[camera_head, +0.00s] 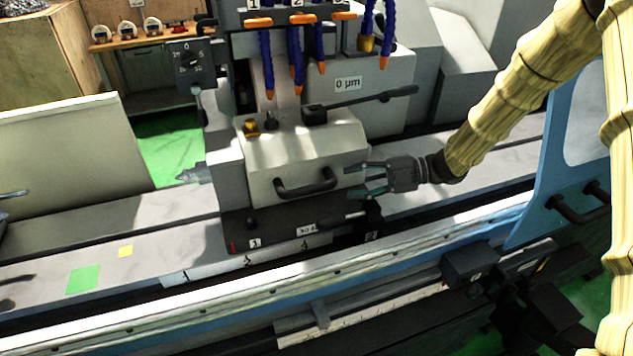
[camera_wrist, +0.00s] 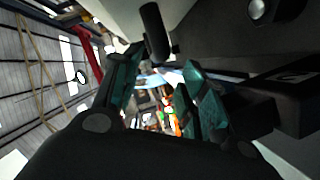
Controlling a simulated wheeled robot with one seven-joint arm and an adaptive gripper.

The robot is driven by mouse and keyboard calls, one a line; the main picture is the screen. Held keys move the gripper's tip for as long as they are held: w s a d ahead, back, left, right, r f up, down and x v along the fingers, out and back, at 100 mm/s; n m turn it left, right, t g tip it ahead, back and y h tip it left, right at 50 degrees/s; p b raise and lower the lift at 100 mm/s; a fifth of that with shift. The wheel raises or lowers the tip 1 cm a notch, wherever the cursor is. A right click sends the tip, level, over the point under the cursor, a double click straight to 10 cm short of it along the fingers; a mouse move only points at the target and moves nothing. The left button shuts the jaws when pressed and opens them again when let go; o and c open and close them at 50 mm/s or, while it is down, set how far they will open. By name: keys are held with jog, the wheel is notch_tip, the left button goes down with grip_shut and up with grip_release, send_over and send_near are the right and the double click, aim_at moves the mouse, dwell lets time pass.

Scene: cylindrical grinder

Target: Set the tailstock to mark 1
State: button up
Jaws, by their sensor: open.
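The tailstock (camera_head: 290,155) is a pale box-shaped housing on a dark base, standing on the grinder's table in the head view. Its pointed centre (camera_head: 195,174) faces left. A black bar handle (camera_head: 305,186) is on its front. The base carries a label "1" (camera_head: 255,243) and a red mark (camera_head: 232,246) above a light scale strip (camera_head: 247,265) with small numbers. My gripper (camera_head: 356,182) is open at the housing's right side, fingers pointing left, right of the handle. The wrist view shows its teal fingers (camera_wrist: 165,92) apart with nothing between them, and the black handle (camera_wrist: 155,32) beyond.
A long black lever (camera_head: 365,99) lies across the tailstock's top. Blue hoses (camera_head: 297,72) with orange nozzles hang above. A blue machine panel (camera_head: 560,150) stands at right. A dark post (camera_head: 372,214) with a label is just below my gripper. The table left of the tailstock holds flat green (camera_head: 84,279) and yellow patches.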

aim_at(315, 189)
jog(key=p+x, duration=0.1)
jog(key=x, duration=0.3)
jog(key=p+x, duration=0.2)
jog(key=x, duration=0.3)
jog(key=shift+s+r, duration=0.2)
jog(key=shift+r, duration=0.05)
jog(key=shift+w+a+f, duration=0.1)
jog(key=shift+a+f, duration=0.1)
jog(key=shift+a, duration=0.35)
grip_shut()
